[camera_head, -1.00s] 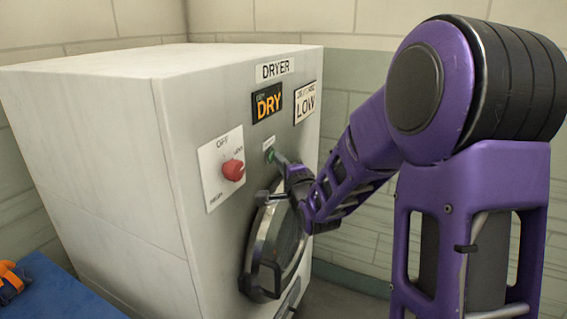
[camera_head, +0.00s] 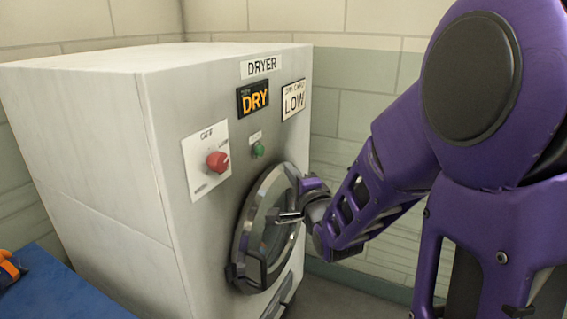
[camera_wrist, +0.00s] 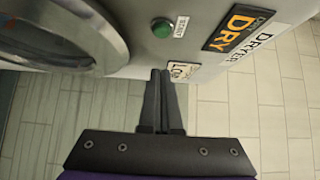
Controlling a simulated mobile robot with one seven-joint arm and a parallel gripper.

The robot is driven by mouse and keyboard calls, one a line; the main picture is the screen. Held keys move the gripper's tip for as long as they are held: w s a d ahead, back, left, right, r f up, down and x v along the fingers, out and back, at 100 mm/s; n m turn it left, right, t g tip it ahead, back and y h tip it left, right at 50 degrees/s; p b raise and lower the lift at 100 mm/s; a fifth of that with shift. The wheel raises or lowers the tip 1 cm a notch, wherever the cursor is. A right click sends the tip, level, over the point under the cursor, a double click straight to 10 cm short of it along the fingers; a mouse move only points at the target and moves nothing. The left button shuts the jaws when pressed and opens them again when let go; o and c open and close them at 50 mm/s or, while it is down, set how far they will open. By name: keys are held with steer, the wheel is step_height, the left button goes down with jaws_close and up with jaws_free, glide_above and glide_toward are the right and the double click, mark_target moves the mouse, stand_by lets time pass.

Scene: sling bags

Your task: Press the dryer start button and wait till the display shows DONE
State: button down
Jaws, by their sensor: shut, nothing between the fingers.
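The white dryer (camera_head: 110,150) stands at the left and centre of the head view. Its green start button (camera_head: 258,149) is uncovered; it also shows in the wrist view (camera_wrist: 162,27). The display (camera_head: 252,98) reads DRY in orange and shows in the wrist view (camera_wrist: 238,27) too. My gripper (camera_head: 280,217) is in front of the round door (camera_head: 246,245), below and right of the button. In the wrist view, its two fingers (camera_wrist: 160,75) are together, with nothing between them, and are apart from the button.
A red knob (camera_head: 217,162) on a white dial plate sits left of the button. A card reading LOW (camera_head: 293,99) is right of the display. A blue surface (camera_head: 60,290) with an orange item (camera_head: 8,268) is at lower left.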

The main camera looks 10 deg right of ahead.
steer(key=shift+s+d, duration=0.2)
steer(key=shift+s, duration=0.75)
